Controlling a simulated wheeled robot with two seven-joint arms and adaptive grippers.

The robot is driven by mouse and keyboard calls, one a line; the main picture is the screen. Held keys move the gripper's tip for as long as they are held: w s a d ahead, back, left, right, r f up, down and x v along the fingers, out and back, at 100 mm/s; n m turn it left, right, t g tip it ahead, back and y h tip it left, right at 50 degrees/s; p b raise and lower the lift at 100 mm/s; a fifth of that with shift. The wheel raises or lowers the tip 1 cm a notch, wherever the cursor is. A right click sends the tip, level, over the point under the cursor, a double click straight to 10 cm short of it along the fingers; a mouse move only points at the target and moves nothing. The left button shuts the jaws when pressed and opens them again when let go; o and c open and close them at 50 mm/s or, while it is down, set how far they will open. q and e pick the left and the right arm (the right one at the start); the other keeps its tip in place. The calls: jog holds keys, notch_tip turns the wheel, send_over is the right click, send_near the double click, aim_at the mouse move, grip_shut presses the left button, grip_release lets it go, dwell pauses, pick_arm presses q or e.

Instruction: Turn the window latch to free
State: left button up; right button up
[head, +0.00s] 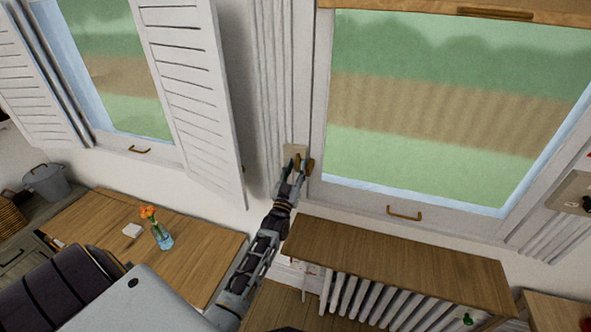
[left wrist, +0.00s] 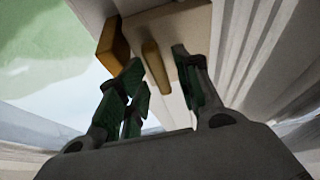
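The window latch shows in the head view as a beige plate (head: 296,151) on the frame left of the large window, with a brass piece (head: 310,167) at its right. In the left wrist view the beige plate (left wrist: 195,28) carries a slim brass lever (left wrist: 155,66), and a wider brass block (left wrist: 112,46) stands to its left. My left gripper (head: 292,168) is up at the latch. Its green-padded fingers are apart, with the lever between them and a gap visible on the right. I cannot tell whether the left finger touches it. My right gripper is not in view.
A white shutter (head: 195,85) hangs open left of the latch. A wooden radiator shelf (head: 400,265) lies below the large window. A wooden table (head: 205,262) with an orange flower in a glass vase (head: 162,237) stands at lower left. A brass pull (head: 404,214) sits on the window's lower rail.

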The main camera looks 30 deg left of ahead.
pick_arm(q)
jog(key=v, duration=0.8)
dwell(0.4)
jog(key=shift+f, duration=0.1)
dwell(0.4)
jog(key=shift+w, duration=0.1)
